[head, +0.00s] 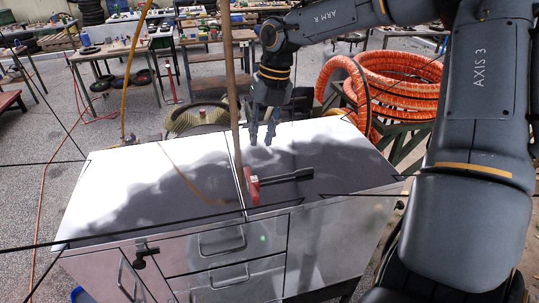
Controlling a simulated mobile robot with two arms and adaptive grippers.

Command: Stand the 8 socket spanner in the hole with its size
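My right gripper (261,141) points down above the cart top, its two fingertips apart with nothing seen between them. On the top below it lie a small red piece (252,186) and a dark bar-shaped tool (289,177) that reaches right from beside it. I cannot tell whether the dark tool is the 8 socket spanner, or whether the two touch. No size marks or holes can be made out. My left gripper is not in view.
The metal cart (118,193) has a broad, mostly clear top and drawers in front. A brown upright pole (233,90) crosses the view beside my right gripper. Orange coiled hose (400,83) lies behind the cart at right. Cluttered workbenches (110,47) stand at the back.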

